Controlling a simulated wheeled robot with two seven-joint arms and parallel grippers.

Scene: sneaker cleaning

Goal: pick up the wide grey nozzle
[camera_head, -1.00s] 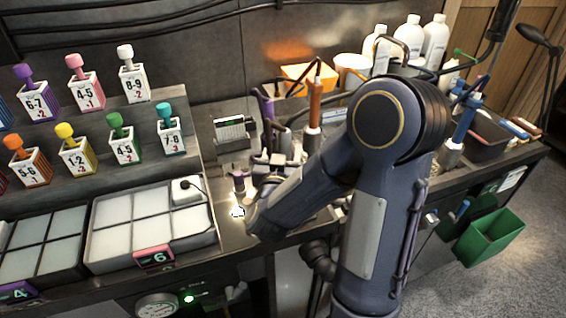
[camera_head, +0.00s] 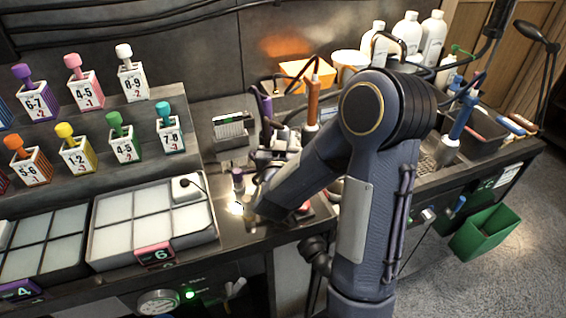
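My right arm (camera_head: 365,190) reaches in from the lower right and bends down to the left over the dark counter. Its wrist end (camera_head: 262,205) is low over the counter, beside a bright spot of light. Small grey parts (camera_head: 268,160) show just behind the wrist; I cannot tell whether they are my gripper's fingers or fittings on the counter. A small purple-grey upright piece (camera_head: 238,180) stands left of them. I cannot make out for certain which piece is the wide grey nozzle. My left gripper is not in view.
Numbered blocks with coloured knobs (camera_head: 122,135) stand on a stepped shelf at left, above trays of pale pads (camera_head: 150,215). Tall purple and orange tools (camera_head: 313,100) stand behind my wrist. White bottles (camera_head: 408,35) are at the back. A green bin (camera_head: 487,232) hangs at right.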

